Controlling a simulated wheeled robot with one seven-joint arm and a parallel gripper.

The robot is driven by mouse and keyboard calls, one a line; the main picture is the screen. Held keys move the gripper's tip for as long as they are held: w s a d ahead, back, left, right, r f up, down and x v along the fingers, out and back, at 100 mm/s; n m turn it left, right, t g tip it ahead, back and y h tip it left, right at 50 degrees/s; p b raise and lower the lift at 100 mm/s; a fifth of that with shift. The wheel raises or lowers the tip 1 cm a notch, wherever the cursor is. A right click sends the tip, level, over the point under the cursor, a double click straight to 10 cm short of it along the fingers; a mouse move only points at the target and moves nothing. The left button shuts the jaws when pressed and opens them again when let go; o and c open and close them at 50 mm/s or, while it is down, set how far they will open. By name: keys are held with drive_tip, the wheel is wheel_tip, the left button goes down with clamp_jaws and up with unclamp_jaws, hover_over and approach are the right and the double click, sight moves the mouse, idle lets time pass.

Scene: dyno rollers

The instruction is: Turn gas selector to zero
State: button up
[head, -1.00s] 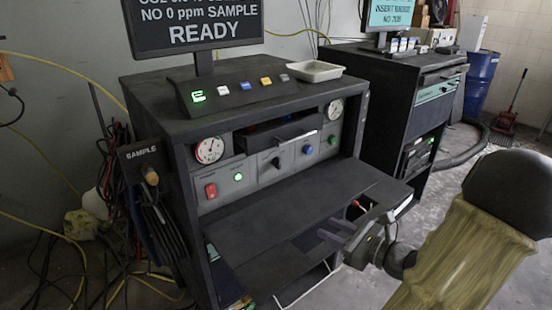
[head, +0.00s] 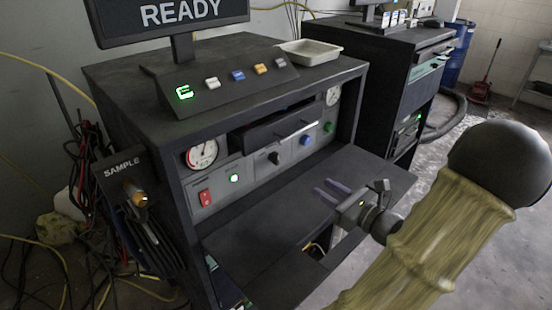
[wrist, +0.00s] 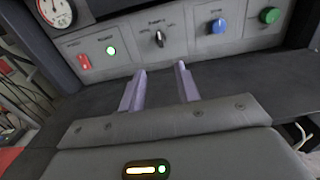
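The gas selector looks to be the black knob (head: 274,158) on the grey front panel, between the green lit button and the blue knob. It also shows in the wrist view (wrist: 159,39), with its pointer close to upright; its label is too small to read surely. My gripper (head: 325,190) is over the dark shelf in front of the panel, to the right of and below the knob in the head view. In the wrist view its two pale fingers (wrist: 160,68) are apart and empty, pointing at the panel just short of the black knob.
A red switch (head: 205,197), green lit button (head: 234,178), blue knob (head: 305,140) and green knob (head: 328,127) share the panel. A drawer with a bar handle (head: 296,130) sits above. The dark shelf (head: 250,230) juts out below.

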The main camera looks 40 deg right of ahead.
sight(275, 158)
drive_tip(key=shift+s, duration=0.2)
drive_tip(key=w, duration=0.5)
drive_tip(key=w+b, duration=0.1)
drive_tip(key=w, duration=0.5)
drive_tip(key=w+a+b, duration=0.1)
drive_tip(key=w, duration=0.5)
drive_tip(key=shift+w+a, duration=0.1)
drive_tip(key=shift+w, duration=0.1)
drive_tip(key=c, duration=0.7)
